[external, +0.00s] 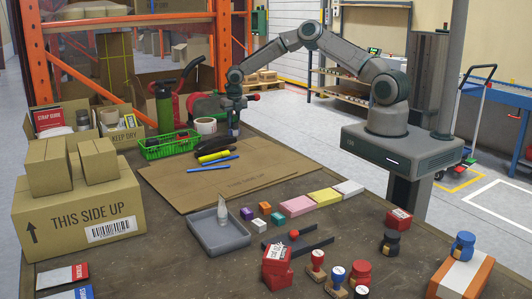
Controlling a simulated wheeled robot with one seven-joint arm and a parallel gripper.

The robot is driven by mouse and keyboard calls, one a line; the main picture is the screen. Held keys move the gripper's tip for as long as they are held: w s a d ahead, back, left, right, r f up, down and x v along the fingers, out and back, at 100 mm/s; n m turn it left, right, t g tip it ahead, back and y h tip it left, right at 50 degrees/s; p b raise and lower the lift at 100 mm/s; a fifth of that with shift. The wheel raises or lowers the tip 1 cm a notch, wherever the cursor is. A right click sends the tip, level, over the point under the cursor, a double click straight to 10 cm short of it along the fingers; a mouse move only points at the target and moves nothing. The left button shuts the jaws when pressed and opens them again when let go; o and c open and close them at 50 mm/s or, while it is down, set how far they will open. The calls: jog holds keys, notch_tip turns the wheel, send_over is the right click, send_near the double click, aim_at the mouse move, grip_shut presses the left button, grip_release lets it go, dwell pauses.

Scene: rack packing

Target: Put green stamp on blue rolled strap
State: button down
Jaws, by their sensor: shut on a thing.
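My gripper (234,108) points down at the far side of the table, above the cardboard sheet and right of the roll of tape. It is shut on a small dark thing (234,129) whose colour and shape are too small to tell. I cannot make out a clearly green stamp; it may be the thing held. A blue rolled strap (463,246) sits at the right on an orange-and-white box (462,276). Stamps with wooden bases (317,266) stand at the front middle.
A green basket (168,146), black and yellow tools and a tape roll (206,126) lie near my gripper. Large cartons (78,215) fill the left. A black rolled strap (391,244) and red boxes stand front right.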

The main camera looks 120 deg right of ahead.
aim_at(235, 115)
jog(key=shift+f, duration=0.15)
jog(key=c, duration=1.2)
grip_release()
jog(key=r, duration=0.4)
jog(key=a+r+b, duration=0.1)
jog(key=r, duration=0.3)
jog(key=a+r, duration=0.1)
jog(key=r, duration=0.3)
jog(key=shift+r, duration=0.15)
